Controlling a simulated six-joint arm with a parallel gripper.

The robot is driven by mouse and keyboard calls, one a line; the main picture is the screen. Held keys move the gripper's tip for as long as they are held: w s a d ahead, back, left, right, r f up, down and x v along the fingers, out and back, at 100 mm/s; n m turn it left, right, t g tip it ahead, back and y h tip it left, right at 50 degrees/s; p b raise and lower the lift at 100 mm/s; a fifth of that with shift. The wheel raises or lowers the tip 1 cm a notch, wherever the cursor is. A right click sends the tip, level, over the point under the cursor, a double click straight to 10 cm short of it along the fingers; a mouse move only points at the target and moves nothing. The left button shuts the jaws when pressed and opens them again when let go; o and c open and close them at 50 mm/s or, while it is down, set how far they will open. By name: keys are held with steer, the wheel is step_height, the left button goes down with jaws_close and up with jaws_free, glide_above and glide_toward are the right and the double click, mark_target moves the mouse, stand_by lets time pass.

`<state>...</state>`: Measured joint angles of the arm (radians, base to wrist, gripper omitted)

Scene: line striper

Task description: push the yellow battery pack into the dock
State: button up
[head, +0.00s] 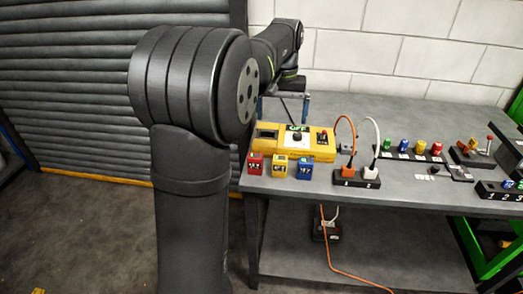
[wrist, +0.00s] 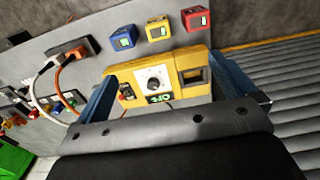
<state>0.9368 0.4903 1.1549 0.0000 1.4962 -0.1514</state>
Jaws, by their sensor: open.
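The yellow battery pack (head: 280,167) stands on the table between a red pack (head: 256,164) and a blue pack (head: 305,169), in front of the yellow striper unit (head: 318,150).
A socket block (head: 358,180) with an orange and a white plug stands right of the packs, their cables looping up. Farther right are a rack of coloured pieces (head: 412,154) and a small lever box (head: 472,154). A shuttered wall stands left of the table.

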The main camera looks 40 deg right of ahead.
steer(key=shift+r, duration=0.1)
steer(key=c, duration=1)
steer(key=m, duration=1.8)
glide_above(280, 158)
step_height(280, 158, down, 6)
steer(key=shift+c, duration=0.2)
steer(key=shift+d+f, duration=0.1)
steer(key=shift+f, duration=5.05)
